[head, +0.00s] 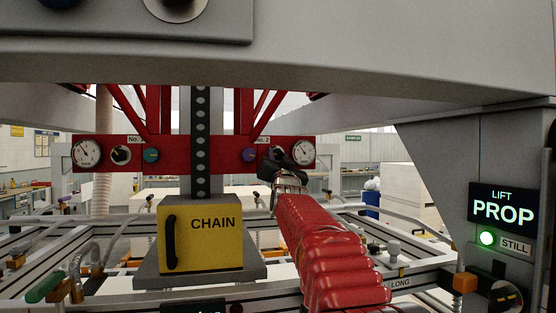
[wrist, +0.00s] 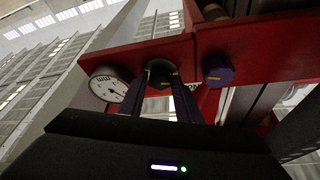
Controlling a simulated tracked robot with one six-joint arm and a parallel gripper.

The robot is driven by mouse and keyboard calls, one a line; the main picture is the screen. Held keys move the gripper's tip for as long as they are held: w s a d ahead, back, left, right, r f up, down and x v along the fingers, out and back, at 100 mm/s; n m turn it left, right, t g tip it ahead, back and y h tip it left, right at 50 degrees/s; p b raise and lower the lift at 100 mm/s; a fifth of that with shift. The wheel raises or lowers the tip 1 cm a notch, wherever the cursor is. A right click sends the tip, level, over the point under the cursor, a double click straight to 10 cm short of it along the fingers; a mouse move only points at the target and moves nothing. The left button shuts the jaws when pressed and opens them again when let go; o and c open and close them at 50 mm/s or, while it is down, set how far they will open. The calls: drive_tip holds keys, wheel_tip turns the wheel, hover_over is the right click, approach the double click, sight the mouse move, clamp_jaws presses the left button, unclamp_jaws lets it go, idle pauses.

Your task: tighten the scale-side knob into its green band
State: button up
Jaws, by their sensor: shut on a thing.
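My gripper (head: 280,163) is at the right part of the red beam (head: 200,153), under the No. 2 label. In the wrist view its two fingers are shut on a dark round knob (wrist: 160,83). That knob sits between a white dial gauge (wrist: 108,87) and a purple knob (wrist: 217,72) with a yellow mark. In the head view my gripper mostly hides the held knob; the gauge (head: 304,152) is right of it and the purple knob (head: 249,155) left. I cannot make out a green band around the held knob.
Another gauge (head: 87,152), a black knob (head: 121,155) and a teal knob (head: 151,155) are on the beam's left. A yellow CHAIN box (head: 201,238) stands left of my arm. A grey post at right has a lit LIFT PROP sign (head: 502,206) and a green STILL lamp (head: 487,238).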

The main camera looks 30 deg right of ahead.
drive_tip(key=shift+m+h, duration=0.3)
drive_tip(key=shift+m, duration=0.6)
drive_tip(key=o, duration=1.1)
drive_tip(key=shift+c, duration=0.2)
drive_tip(key=v, duration=1.3)
drive_tip(key=shift+s+a, duration=0.25)
drive_tip(key=shift+s, duration=0.1)
